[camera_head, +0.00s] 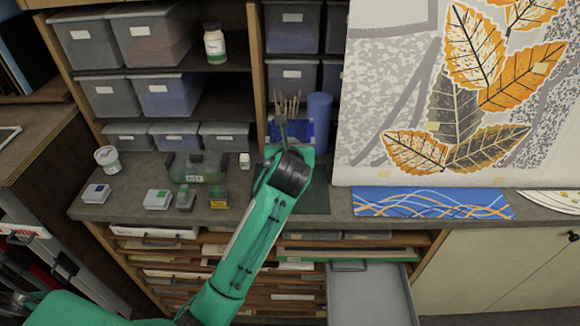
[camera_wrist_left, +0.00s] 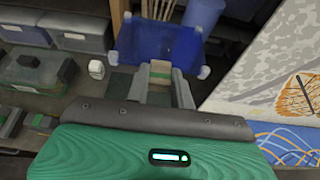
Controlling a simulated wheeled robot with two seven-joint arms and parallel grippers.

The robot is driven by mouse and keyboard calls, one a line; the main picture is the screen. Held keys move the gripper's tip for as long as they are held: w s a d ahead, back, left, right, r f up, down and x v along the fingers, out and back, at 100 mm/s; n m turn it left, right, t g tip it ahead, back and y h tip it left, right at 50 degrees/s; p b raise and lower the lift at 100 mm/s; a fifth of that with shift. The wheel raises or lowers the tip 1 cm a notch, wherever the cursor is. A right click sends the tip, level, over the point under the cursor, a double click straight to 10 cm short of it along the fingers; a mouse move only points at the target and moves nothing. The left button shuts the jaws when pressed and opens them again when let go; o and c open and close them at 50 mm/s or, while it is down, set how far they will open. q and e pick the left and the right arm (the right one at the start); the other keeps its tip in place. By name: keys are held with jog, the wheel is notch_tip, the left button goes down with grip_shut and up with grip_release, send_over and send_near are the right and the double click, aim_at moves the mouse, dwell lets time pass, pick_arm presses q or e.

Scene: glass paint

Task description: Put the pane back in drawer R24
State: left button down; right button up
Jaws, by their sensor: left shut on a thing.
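A translucent blue pane (camera_wrist_left: 150,48) with pale corner pieces stands upright at my left gripper in the left wrist view. My left gripper (camera_wrist_left: 160,76) is shut on it at its lower edge, where a small tan and green piece shows between the fingers. In the head view the pane (camera_head: 305,130) shows behind the wrist of my left gripper (camera_head: 282,132), above the back of the counter; the wrist hides part of it. A grey drawer (camera_head: 370,292) is pulled out below the counter at the lower right; its visible floor is bare. I cannot read its label. My right gripper is not in view.
A blue cylinder (camera_head: 319,118) and brushes (camera_head: 288,106) stand close behind the pane. A blue patterned strip (camera_head: 430,203) lies right, below a leaf-print sheet (camera_head: 405,90). Shallow drawers fill the cabinet below.

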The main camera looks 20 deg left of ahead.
pick_arm(q)
jog(key=shift+r, duration=0.85)
jog(key=shift+s+a+f, duration=0.2)
jog(key=shift+s+f, duration=0.05)
jog(key=s+a+f+m+h+b, duration=0.1)
jog(key=s+f+h+b, duration=0.1)
jog(key=s+f, duration=0.4)
jog(key=s+f+m+h+b, duration=0.1)
jog(key=s+f, duration=0.6)
jog(key=s, duration=0.7)
jog(key=shift+a+m+t+h+b, duration=0.35)
jog(key=shift+m+b, duration=0.25)
jog(key=shift+b, duration=0.2)
jog(key=shift+a+f, duration=0.1)
